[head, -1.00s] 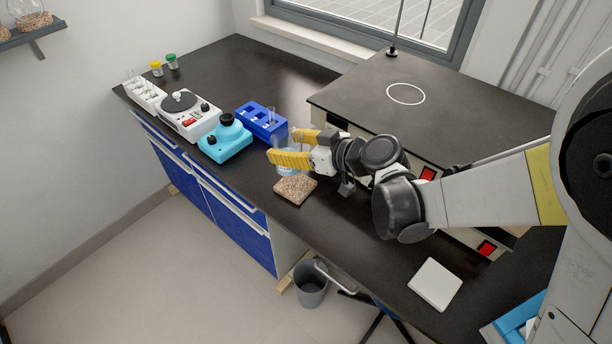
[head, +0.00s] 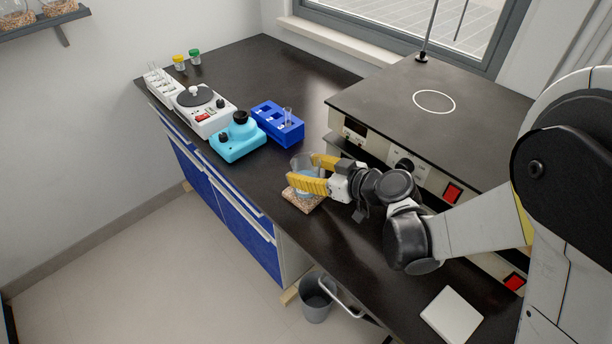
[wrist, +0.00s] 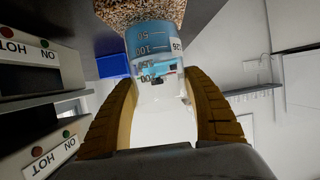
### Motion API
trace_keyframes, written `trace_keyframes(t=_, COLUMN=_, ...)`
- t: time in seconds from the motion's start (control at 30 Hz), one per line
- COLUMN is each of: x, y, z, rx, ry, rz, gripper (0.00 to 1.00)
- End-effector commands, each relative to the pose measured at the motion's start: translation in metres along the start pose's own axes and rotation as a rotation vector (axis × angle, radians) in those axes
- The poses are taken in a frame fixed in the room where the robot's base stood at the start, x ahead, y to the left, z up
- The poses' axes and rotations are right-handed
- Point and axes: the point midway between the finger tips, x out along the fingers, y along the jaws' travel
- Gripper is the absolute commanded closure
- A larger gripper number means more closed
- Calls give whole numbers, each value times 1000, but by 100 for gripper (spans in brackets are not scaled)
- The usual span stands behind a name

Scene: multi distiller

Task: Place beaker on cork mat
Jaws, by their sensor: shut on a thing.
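The glass beaker (head: 303,164) holds blue liquid and stands upright between the yellow fingers of my gripper (head: 311,174). My gripper is shut on it from the right. The speckled brown cork mat (head: 303,204) lies on the dark bench near its front edge, right under the beaker. In the wrist view the beaker (wrist: 150,38) shows its graduations, and its base end overlaps the cork mat (wrist: 140,10). The near finger hides the lower beaker in the head view. I cannot tell whether the base touches the mat.
A blue rack (head: 277,124) with a tube, a turquoise device (head: 238,140) and a white device (head: 203,113) stand left of the mat. A large box-shaped unit (head: 400,108) stands behind my arm. A white pad (head: 452,314) lies at lower right. Bench around the mat is clear.

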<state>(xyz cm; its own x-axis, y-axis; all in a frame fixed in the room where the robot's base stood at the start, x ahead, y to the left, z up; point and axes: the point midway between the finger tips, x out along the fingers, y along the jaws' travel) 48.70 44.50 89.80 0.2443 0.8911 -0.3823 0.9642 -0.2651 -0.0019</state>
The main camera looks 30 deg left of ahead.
Motion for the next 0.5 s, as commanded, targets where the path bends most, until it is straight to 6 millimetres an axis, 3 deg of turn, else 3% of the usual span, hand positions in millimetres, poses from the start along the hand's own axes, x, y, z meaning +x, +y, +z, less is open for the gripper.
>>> trace_keyframes(t=0.07, x=3, y=0, z=8, rx=0, ry=0, rz=0, gripper=80)
trace_keyframes(t=0.4, x=4, y=0, z=8, rx=0, ry=0, rz=0, gripper=80)
trace_keyframes(t=0.43, x=3, y=0, z=8, rx=0, ry=0, rz=0, gripper=33)
trace_keyframes(t=0.5, x=3, y=0, z=8, rx=0, ry=0, rz=0, gripper=20)
